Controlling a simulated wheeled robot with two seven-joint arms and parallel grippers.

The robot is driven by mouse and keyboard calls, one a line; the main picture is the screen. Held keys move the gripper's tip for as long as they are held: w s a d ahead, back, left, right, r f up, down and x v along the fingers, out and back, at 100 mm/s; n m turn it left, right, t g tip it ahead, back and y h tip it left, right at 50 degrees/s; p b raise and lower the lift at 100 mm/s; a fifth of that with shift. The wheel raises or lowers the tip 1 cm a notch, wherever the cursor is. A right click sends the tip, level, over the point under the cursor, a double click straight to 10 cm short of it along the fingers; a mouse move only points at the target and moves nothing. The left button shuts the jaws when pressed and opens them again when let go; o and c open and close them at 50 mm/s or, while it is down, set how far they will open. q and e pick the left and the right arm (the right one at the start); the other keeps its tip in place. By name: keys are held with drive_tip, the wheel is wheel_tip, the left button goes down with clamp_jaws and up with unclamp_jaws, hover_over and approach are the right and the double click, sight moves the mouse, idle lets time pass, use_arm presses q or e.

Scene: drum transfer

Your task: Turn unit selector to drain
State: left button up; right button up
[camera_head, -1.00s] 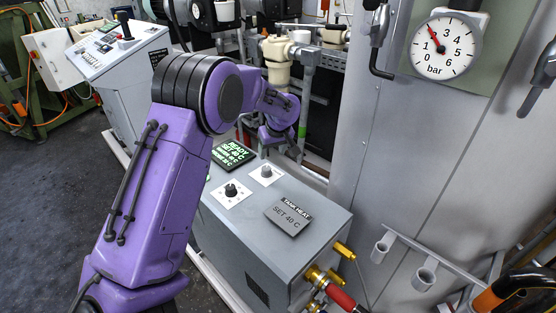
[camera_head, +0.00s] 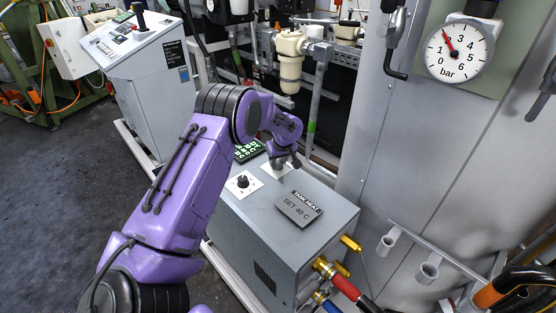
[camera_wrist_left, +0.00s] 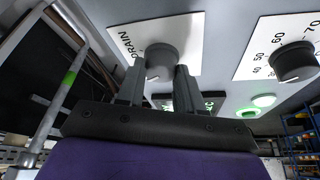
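The grey unit (camera_head: 310,240) has a "TANK HEAT SET 40 C" plate on top. Its selector knob (camera_wrist_left: 158,62) sits on a white plate (camera_wrist_left: 193,32) with the word DRAIN in the wrist view. In the head view that plate (camera_head: 283,171) is partly hidden by my left gripper (camera_head: 284,163), which points down over it. In the wrist view my left gripper's two fingers (camera_wrist_left: 160,82) are apart, one on each side of the knob; contact is not clear. The knob's pointer direction is hard to read. My right gripper is not in view.
A second dial (camera_head: 243,181) with a temperature scale is beside the selector; it shows in the wrist view (camera_wrist_left: 293,62). A green-lit display (camera_head: 247,151) is partly behind my arm. Brass fittings and hoses (camera_head: 343,284) leave the unit's front right. A pressure gauge (camera_head: 459,49) hangs on the tall cabinet.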

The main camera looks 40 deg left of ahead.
use_arm(q)
drive_tip(key=shift+c, duration=0.6)
drive_tip(key=shift+m, duration=0.3)
drive_tip(key=shift+s+m+t+h+p, duration=0.1)
drive_tip(key=shift+m+t+h+p, duration=0.35)
drive_tip(key=shift+m, duration=0.45)
drive_tip(key=m+p, duration=0.1)
drive_tip(key=m, duration=0.2)
drive_tip(key=shift+a+m+t+h, duration=0.1)
drive_tip(key=shift+m+t+h, duration=0.2)
drive_tip(key=shift+t+h, duration=0.05)
drive_tip(key=shift+a+m+t+h, duration=0.1)
drive_tip(key=shift+m+t+h, duration=0.3)
drive_tip(key=shift+m, duration=0.8)
drive_tip(key=shift+m+h, duration=0.6)
drive_tip(key=shift+m, duration=1.1)
drive_tip(key=shift+s, duration=0.1)
